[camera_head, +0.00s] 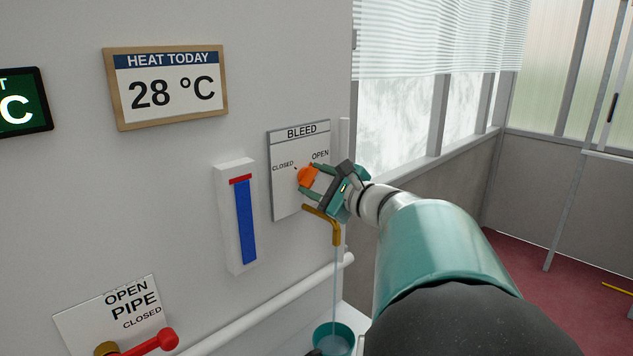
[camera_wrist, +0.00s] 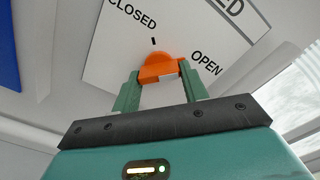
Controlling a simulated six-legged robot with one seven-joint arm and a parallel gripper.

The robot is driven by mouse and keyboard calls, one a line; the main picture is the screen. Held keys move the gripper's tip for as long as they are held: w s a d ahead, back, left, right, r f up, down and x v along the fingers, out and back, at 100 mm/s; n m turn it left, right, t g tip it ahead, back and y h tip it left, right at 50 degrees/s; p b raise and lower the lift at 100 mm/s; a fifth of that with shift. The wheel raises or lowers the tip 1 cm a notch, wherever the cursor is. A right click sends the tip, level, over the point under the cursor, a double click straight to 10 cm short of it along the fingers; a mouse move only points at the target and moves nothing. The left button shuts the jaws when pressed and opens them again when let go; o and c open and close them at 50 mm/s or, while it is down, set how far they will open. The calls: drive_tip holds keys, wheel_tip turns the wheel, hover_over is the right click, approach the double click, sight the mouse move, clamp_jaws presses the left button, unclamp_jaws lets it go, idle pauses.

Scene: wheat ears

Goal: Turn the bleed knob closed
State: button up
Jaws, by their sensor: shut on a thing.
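The orange bleed knob (camera_head: 305,176) sits on the white BLEED plate (camera_head: 287,199), which is marked CLOSED on the left and OPEN on the right. My gripper (camera_head: 309,180) is at the plate, shut on the knob. In the wrist view the knob (camera_wrist: 159,69) is between my two green fingers (camera_wrist: 160,92), with a white mark on its near side. A short black tick shows on the plate between the words, nearer CLOSED. A brass spout (camera_head: 325,223) below the plate lets a thin stream of water down. Part of the knob is hidden by my fingers.
A teal bucket (camera_head: 334,338) under the spout catches the water. A white gauge with a blue column (camera_head: 244,220) is left of the plate. A red pipe lever (camera_head: 152,342) is low at left, and a white pipe (camera_head: 268,305) runs along the wall.

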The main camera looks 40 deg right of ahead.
drive_tip(key=shift+n, duration=0.4)
drive_tip(key=n, duration=0.8)
drive_tip(key=shift+d+r, duration=0.1)
drive_tip(key=shift+r, duration=0.05)
drive_tip(key=n, duration=0.4)
drive_tip(key=shift+n, duration=0.3)
drive_tip(key=n, duration=0.4)
drive_tip(key=shift+r, duration=0.15)
drive_tip(key=shift+n, duration=0.3)
drive_tip(key=o, duration=1)
drive_tip(key=shift+s, duration=0.1)
